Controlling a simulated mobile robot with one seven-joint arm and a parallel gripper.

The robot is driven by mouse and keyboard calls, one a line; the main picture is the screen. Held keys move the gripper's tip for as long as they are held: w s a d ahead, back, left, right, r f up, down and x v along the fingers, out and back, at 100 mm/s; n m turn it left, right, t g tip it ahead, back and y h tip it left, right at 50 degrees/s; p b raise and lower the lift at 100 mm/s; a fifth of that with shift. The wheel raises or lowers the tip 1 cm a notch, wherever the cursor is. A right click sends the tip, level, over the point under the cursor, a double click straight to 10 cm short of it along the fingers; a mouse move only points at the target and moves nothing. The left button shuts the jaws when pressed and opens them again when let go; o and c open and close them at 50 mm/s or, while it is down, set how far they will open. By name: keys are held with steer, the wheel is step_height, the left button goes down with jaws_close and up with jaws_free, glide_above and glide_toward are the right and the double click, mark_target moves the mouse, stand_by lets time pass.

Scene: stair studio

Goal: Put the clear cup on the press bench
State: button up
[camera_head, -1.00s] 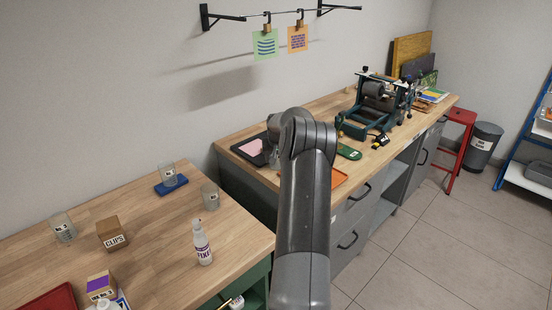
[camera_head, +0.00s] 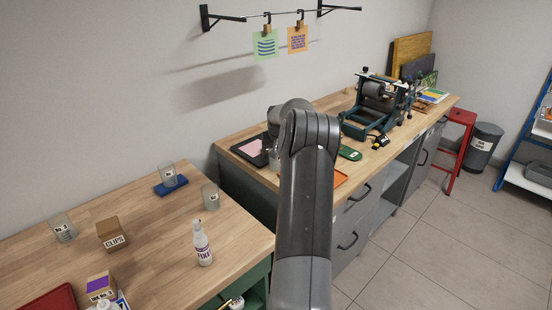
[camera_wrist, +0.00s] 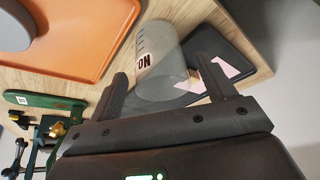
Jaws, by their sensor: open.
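The cup is over the wooden top of the press bench (camera_wrist: 75,88), between the orange tray and the black pad. Whether its base rests fully on the wood is hard to tell. In the head view the press bench (camera_head: 325,112) is at the back right, and my arm hides most of the gripper and cup.
The black pad (camera_head: 247,152) with pink paper, orange tray (camera_wrist: 100,30), green tool (camera_head: 349,153) and press (camera_head: 375,100) are on the bench. Three other cups, (camera_head: 62,229), (camera_head: 168,175) and (camera_head: 210,196), a clips box (camera_head: 112,235) and a bottle (camera_head: 202,243) stand on the left table.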

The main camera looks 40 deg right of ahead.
steer(key=v, duration=0.8)
steer(key=s+a+r+n, duration=0.15)
steer(key=a+r, duration=0.35)
steer(key=a, duration=0.5)
steer(key=s+a+r+n, duration=0.1)
steer(key=s+a+r, duration=0.25)
steer(key=a, duration=0.65)
steer(key=s+a+r+n, duration=0.15)
steer(key=a+r, duration=0.35)
steer(key=a, duration=0.5)
steer(key=s+a+r+n+t, duration=0.1)
steer(key=s+a+r+n, duration=0.1)
steer(key=s+a, duration=0.9)
steer(key=s+a+f+n+y, duration=0.1)
steer(key=s+a+f, duration=0.1)
steer(key=s+a, duration=0.2)
steer(key=s+a+f+t+y, duration=0.1)
steer(key=s+a+f, duration=0.2)
steer(key=s, duration=0.7)
steer(key=shift+a+f+n+y, duration=0.2)
steer(key=shift+a+n+y, duration=0.15)
steer(key=shift+a, duration=0.8)
steer(key=shift+o, duration=0.2)
